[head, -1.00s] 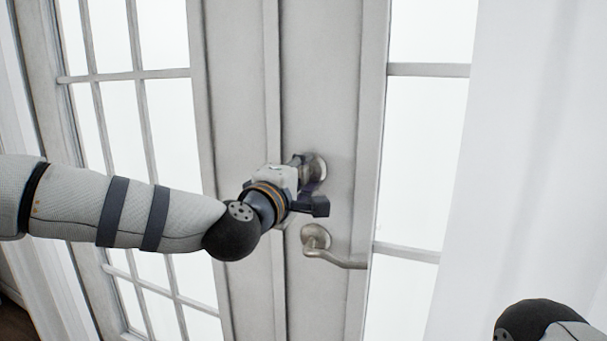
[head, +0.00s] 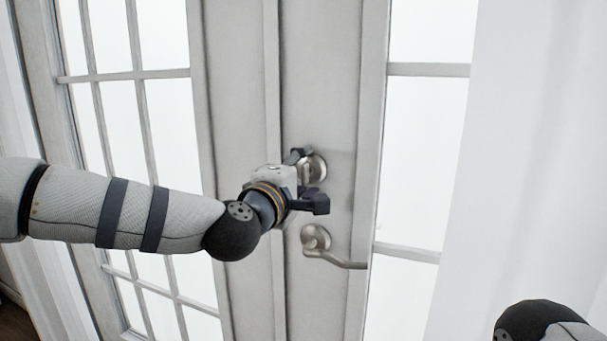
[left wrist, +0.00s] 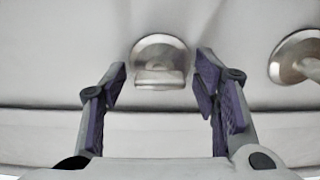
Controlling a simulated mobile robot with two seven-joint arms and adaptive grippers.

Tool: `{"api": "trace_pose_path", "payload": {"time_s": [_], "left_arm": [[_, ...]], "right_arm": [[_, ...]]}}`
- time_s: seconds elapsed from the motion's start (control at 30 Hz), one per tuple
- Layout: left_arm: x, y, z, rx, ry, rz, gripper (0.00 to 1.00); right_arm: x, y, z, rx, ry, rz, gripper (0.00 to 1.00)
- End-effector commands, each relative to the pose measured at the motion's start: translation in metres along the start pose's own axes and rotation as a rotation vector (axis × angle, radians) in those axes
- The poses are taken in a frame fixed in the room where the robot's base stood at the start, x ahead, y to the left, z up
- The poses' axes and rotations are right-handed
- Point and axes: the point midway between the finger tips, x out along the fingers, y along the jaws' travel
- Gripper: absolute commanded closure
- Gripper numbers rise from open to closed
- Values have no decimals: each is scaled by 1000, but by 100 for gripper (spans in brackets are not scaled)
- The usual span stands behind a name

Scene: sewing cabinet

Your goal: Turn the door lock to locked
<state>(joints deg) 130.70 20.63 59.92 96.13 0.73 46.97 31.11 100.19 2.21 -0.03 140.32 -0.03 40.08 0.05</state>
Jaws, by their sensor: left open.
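The door lock (head: 318,168) is a round metal plate with a turn piece on the grey door, above the lever handle. In the left wrist view the lock (left wrist: 160,56) is ahead, its flat turn piece lying crosswise in that picture. My left gripper (head: 306,174) is at the lock, its fingers partly covering it. In the left wrist view the left gripper (left wrist: 162,76) is open, with a finger on either side of the turn piece and a visible gap to each. Nothing is held. My right gripper is out of view.
The metal lever handle (head: 318,244) sits just below the lock and points right; it also shows at the right of the left wrist view (left wrist: 298,56). Glass panes (head: 422,160) flank the door frame. A white curtain (head: 530,150) hangs at the right.

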Motion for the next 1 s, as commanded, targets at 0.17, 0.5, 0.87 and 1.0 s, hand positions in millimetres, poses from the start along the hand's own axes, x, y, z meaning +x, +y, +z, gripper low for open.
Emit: {"api": "trace_pose_path", "payload": {"time_s": [0.17, 0.5, 0.87, 1.0], "left_arm": [[-9, 0, 0, 0, 0, 0, 45], [-95, 1, 0, 0, -1, 0, 45], [-121, 0, 0, 0, 1, 0, 45], [-120, -2, 0, 2, -1, -4, 45]], "right_arm": [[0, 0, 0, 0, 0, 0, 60], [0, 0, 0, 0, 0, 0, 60], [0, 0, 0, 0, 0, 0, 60], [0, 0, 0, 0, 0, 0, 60]]}}
